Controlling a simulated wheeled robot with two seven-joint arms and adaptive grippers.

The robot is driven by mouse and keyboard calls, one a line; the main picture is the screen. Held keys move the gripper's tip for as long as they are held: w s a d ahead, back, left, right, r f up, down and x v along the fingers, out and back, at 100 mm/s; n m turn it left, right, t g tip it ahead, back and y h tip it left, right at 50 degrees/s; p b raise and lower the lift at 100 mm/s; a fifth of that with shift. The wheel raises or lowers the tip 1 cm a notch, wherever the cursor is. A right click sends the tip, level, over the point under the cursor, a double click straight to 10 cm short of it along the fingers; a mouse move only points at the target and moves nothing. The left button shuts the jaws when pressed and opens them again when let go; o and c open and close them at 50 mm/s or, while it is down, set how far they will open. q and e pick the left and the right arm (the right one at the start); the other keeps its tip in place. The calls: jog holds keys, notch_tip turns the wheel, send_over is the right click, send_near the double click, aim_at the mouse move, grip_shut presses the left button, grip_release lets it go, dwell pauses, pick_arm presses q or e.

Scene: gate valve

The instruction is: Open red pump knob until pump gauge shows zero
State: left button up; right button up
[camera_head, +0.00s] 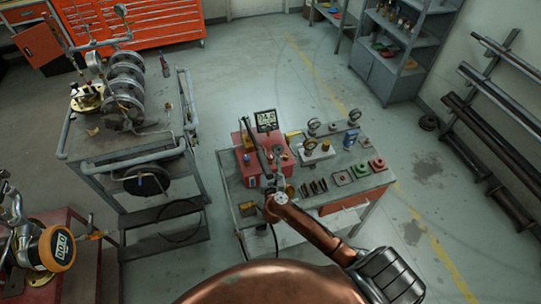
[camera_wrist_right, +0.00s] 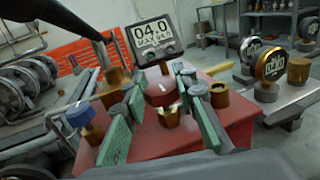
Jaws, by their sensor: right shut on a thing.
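The red pump (camera_head: 249,165) stands on the left end of the middle cart, and its red body also shows in the wrist view (camera_wrist_right: 233,124). Its square digital gauge (camera_wrist_right: 153,40) faces the wrist camera and reads about 04.0; in the head view the gauge (camera_head: 266,119) is too small to read surely. The red knob (camera_wrist_right: 160,93) sits below the gauge, above a brass fitting (camera_wrist_right: 172,115). My right gripper (camera_wrist_right: 162,88) is shut on the red knob, with a green-padded finger on each side. In the head view the wrist partly hides the knob. My left gripper is not in view.
A dark pump lever (camera_wrist_right: 72,18) rises at the upper left of the wrist view. A blue-capped fitting (camera_wrist_right: 80,115) is beside the left finger, and a brass fitting (camera_wrist_right: 219,95) beside the right. Round gauges (camera_wrist_right: 270,64) stand farther right. A valve cart (camera_head: 130,165) is left.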

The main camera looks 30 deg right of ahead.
jog(key=shift+c, duration=1)
